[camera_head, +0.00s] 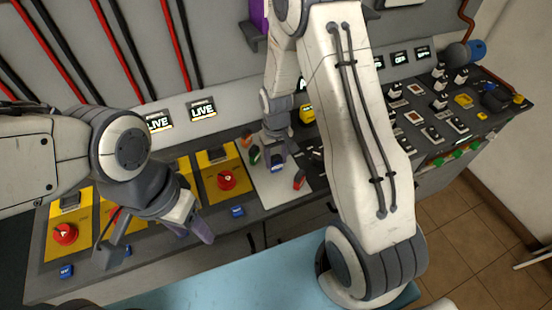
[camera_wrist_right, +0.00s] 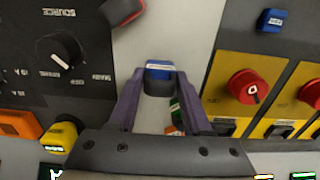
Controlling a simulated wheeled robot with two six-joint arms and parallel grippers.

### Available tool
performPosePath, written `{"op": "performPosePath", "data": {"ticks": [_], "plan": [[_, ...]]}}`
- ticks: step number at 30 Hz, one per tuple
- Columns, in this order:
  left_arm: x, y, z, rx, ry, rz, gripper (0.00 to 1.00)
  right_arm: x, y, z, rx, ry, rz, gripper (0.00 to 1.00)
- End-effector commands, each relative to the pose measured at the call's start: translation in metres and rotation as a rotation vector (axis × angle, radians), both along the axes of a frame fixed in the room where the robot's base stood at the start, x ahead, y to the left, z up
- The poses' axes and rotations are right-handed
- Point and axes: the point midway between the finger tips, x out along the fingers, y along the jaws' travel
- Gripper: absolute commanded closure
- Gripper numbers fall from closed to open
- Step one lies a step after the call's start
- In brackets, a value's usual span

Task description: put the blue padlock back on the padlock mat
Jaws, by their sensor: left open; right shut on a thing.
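The blue padlock (camera_wrist_right: 160,72) is between the two fingers of my right gripper (camera_wrist_right: 160,80), which is shut on it. In the head view the right gripper (camera_head: 276,150) is over the pale padlock mat (camera_head: 277,190), with the blue padlock (camera_head: 277,161) at its tips. I cannot tell whether the padlock touches the mat. A green padlock (camera_head: 254,154) and an orange one (camera_head: 246,139) are left of the gripper on the mat, and a red one (camera_head: 299,180) is to its right. My left gripper (camera_head: 160,235) is open and empty, over the front of the bench.
Yellow switch panels with red knobs (camera_head: 227,181) stand left of the mat. A small blue block (camera_head: 237,211) sits in front of them. A dark panel with a rotary knob (camera_wrist_right: 62,52) borders the mat in the wrist view. Crowded controls (camera_head: 430,110) fill the right side.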

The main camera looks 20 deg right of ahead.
Motion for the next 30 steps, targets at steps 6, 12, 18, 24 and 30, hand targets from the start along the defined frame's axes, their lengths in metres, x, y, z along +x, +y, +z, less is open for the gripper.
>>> {"op": "performPosePath", "data": {"ticks": [6,12,18,24,30], "plan": [[0.000,0.000,0.004,0.000,0.000,0.000,0.50,0.001,0.000,-0.012,0.000,-0.003,0.000,1.00],[0.000,0.000,0.003,0.000,0.000,0.000,0.50,0.001,0.000,-0.013,0.000,-0.003,0.000,1.00],[0.000,0.000,0.001,0.000,0.000,0.000,0.50,0.000,0.000,-0.015,0.000,-0.002,0.000,0.21],[0.000,0.000,0.001,0.000,0.000,0.000,0.50,0.000,0.000,-0.015,0.000,-0.002,0.000,0.21],[0.000,0.000,0.004,0.000,0.000,0.000,0.50,0.001,0.000,-0.009,0.000,-0.004,0.000,0.21]]}}
